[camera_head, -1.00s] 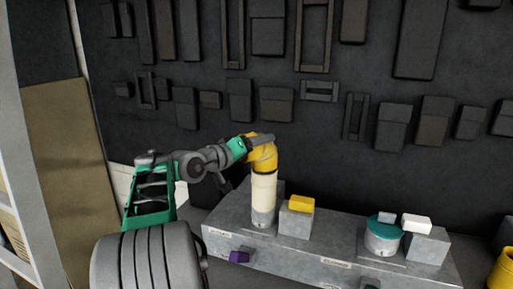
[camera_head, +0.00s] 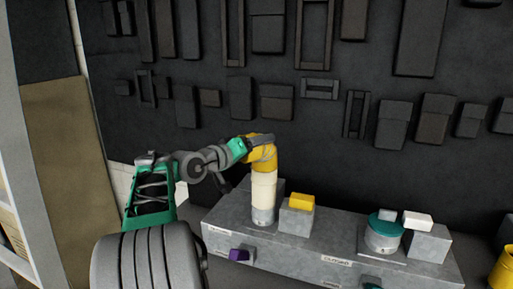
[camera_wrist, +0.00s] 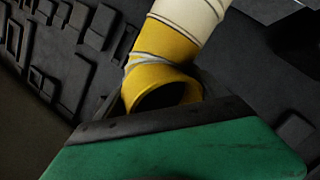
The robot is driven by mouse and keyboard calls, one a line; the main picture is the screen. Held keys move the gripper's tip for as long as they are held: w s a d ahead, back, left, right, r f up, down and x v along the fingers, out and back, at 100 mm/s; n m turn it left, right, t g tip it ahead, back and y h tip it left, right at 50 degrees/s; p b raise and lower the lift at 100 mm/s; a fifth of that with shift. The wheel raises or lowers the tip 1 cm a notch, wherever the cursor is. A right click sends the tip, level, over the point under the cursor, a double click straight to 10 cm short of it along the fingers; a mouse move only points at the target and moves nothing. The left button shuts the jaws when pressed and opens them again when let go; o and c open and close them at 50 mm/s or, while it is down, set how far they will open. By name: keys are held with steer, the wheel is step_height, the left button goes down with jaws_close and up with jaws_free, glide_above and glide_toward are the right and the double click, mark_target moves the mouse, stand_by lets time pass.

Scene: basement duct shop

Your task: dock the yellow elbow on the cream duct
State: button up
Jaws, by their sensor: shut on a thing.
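The yellow elbow (camera_head: 263,160) sits at the top of the cream duct (camera_head: 263,192), which stands upright on the grey bench. My gripper (camera_head: 258,140) is shut on the elbow at its upper end. In the wrist view the elbow (camera_wrist: 170,62) has its open mouth toward my gripper (camera_wrist: 155,115), and its other end meets the cream duct (camera_wrist: 195,12) in line with it. No gap shows at the joint, but I cannot tell how deeply the two are seated.
The grey bench (camera_head: 225,225) also carries a yellow block (camera_head: 301,202) on a grey block (camera_head: 296,220), a teal-topped canister (camera_head: 383,232) and a white block (camera_head: 417,220). A purple piece (camera_head: 239,254) is at the bench front. A dark wall with panels stands close behind.

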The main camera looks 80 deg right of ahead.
steer(key=o, duration=1.3)
steer(key=shift+w+a, duration=0.3)
steer(key=shift+a, duration=0.15)
steer(key=b+v, duration=0.1)
steer(key=v, duration=0.9)
steer(key=shift+s+r, duration=0.1)
